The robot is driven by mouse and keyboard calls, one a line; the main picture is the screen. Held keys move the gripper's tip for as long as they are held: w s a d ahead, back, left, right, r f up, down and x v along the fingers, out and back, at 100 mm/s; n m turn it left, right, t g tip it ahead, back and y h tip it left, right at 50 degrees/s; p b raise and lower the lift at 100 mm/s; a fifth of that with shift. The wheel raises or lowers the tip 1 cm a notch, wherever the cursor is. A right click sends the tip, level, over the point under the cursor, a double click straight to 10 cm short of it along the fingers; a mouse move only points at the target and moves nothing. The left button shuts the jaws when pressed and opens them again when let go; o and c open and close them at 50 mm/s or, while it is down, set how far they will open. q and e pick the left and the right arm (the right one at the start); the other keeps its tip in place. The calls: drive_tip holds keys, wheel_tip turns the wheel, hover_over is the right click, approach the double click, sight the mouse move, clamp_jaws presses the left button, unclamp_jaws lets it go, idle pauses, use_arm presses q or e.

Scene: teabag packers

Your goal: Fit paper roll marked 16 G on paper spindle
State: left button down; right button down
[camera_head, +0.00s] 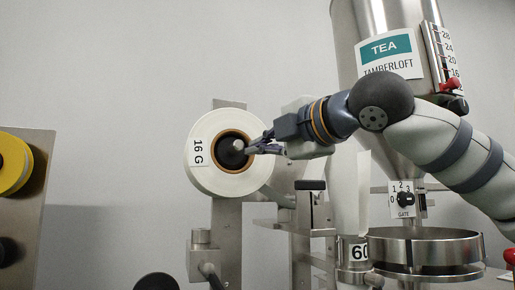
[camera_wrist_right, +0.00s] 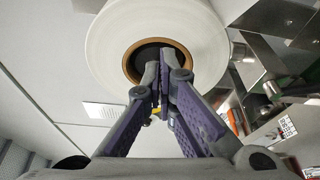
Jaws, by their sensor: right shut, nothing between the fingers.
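The white paper roll marked 16 G (camera_head: 203,174) hangs upright on the machine's post, around the dark paper spindle (camera_head: 229,154), whose pale rounded tip shows inside the brown core. The roll also shows in the right wrist view (camera_wrist_right: 110,45), with the dark middle of its core partly hidden by my fingers. My right gripper (camera_head: 250,149) is shut and empty. Its fingertips are in front of the core's right part; in the right wrist view the gripper (camera_wrist_right: 160,70) overlaps the core's lower edge. I cannot tell whether it touches the roll or spindle. My left gripper is not in view.
A tea hopper (camera_head: 385,110) stands right, behind my right arm. A panel with a yellow disc (camera_head: 12,163) is far left. The wall between is clear.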

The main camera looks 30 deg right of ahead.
drive_tip(key=s, duration=1.2)
drive_tip(key=shift+d+r, duration=0.2)
drive_tip(key=shift+d, duration=0.2)
